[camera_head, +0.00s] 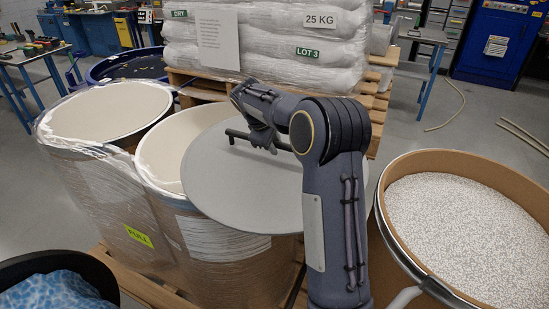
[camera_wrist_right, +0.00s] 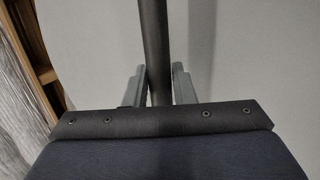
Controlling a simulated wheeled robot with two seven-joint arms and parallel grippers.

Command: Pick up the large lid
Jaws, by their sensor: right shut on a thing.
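The large lid (camera_head: 215,175) is a flat grey disc with a dark bar handle (camera_head: 238,137). It lies over the right part of the wrapped middle drum (camera_head: 215,240) and reaches past its rim on the right; I cannot tell whether it touches the rim. My right gripper (camera_head: 270,143) is over the lid, shut on its handle. In the right wrist view the handle (camera_wrist_right: 155,35) passes between the fingers (camera_wrist_right: 160,85), with the grey lid behind it. My right arm hides the lid's right part. My left gripper is out of view.
A wrapped drum with a pale top (camera_head: 95,110) stands at left. A drum of white pellets (camera_head: 470,230) stands at right. Blue bagged material (camera_head: 55,290) is at bottom left. Stacked white sacks (camera_head: 265,45) stand on a pallet behind. Open floor (camera_head: 440,115) lies at back right.

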